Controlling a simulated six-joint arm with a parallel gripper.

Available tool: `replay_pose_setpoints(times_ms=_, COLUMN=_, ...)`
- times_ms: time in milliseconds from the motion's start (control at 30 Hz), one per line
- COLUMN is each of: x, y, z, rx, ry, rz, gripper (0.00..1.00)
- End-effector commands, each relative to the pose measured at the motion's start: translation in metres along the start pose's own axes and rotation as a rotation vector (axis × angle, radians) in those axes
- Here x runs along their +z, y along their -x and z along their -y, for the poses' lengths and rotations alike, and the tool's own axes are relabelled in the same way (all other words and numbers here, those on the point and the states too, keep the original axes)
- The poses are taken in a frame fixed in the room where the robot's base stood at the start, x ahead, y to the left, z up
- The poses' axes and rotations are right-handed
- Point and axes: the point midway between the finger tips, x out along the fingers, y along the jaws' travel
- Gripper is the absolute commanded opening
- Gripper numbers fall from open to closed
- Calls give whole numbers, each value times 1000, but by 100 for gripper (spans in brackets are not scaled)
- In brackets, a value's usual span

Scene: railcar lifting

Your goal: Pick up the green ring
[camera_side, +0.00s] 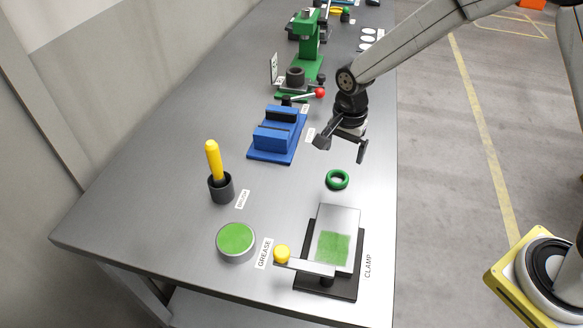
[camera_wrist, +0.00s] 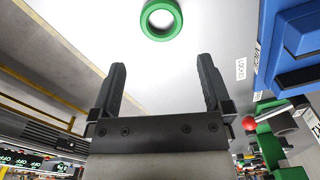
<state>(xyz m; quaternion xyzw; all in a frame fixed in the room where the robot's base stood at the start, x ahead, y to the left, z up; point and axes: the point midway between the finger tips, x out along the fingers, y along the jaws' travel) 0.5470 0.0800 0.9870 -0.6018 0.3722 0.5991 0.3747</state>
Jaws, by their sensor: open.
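The green ring (camera_side: 338,171) lies flat on the grey bench top, near its right edge. My gripper (camera_side: 341,150) is open and empty. It hangs above the bench, just behind the ring in the side view, and does not touch it. Both fingers also show apart in the wrist view (camera_wrist: 161,68).
The clamp (camera_side: 308,278) with a green-patched plate stands in front of the ring. The blue vise (camera_side: 277,137) is to the left of my gripper. A grease tin (camera_side: 236,240) and a yellow-handled brush (camera_side: 214,162) in a dark cup (camera_side: 221,190) stand farther left. A green press (camera_side: 309,45) stands behind.

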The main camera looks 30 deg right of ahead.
Motion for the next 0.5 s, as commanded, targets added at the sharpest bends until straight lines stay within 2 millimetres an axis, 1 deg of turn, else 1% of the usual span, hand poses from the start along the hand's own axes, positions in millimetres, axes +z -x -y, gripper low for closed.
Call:
replay_pose_setpoints(times_ms=267, x=1, y=-3, z=4, rx=6, ry=-29, rz=2, gripper=100)
replay_pose_setpoints(times_ms=367, x=1, y=-8, z=3, rx=7, ry=-29, rz=2, gripper=100)
replay_pose_setpoints(times_ms=500, x=1, y=-19, z=3, rx=8, ry=-28, rz=2, gripper=100)
